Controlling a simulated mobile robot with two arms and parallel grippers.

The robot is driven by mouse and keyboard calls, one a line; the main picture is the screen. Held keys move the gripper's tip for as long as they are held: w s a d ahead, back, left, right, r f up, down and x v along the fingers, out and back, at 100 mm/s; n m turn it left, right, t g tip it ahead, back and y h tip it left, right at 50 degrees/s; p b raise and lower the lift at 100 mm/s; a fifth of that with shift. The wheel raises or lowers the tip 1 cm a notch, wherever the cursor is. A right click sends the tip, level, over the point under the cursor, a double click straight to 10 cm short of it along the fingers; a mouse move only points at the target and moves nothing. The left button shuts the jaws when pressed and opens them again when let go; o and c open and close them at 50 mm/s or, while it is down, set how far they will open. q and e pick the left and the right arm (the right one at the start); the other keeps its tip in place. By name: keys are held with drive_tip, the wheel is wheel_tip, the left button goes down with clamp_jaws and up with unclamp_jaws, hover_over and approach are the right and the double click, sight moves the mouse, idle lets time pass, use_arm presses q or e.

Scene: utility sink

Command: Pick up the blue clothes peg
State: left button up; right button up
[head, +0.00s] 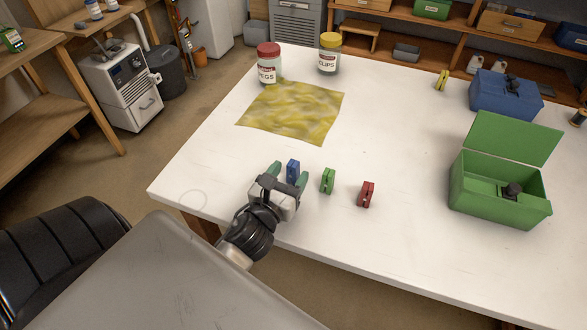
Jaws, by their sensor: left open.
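The blue clothes peg (293,172) stands upright on the white table near its front left edge. My left gripper (289,173) is open, with its green-tipped fingers on either side of the blue peg. The lower part of the peg is hidden behind the gripper, and I cannot tell whether the fingers touch it. A green peg (328,181) stands just right of the gripper, and a red peg (367,194) is further right. My right gripper is not in view.
A yellow patterned cloth (291,111) lies behind the pegs. A red-lidded jar (268,65) and a yellow-lidded jar (329,54) stand at the back. An open green box (497,194), a blue box (503,96) and a yellow peg (442,79) are to the right. The table's middle is clear.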

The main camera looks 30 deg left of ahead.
sight(291, 168)
use_arm(q)
drive_tip(key=w, duration=0.2)
drive_tip(key=w+a+p, duration=0.1)
drive_tip(key=shift+w+r, duration=0.2)
drive_tip(key=shift+w, duration=0.15)
drive_tip(key=shift+w+a+f, duration=0.1)
drive_tip(key=shift+w+f, duration=0.05)
drive_tip(key=shift+w, duration=0.35)
drive_tip(key=c, duration=1)
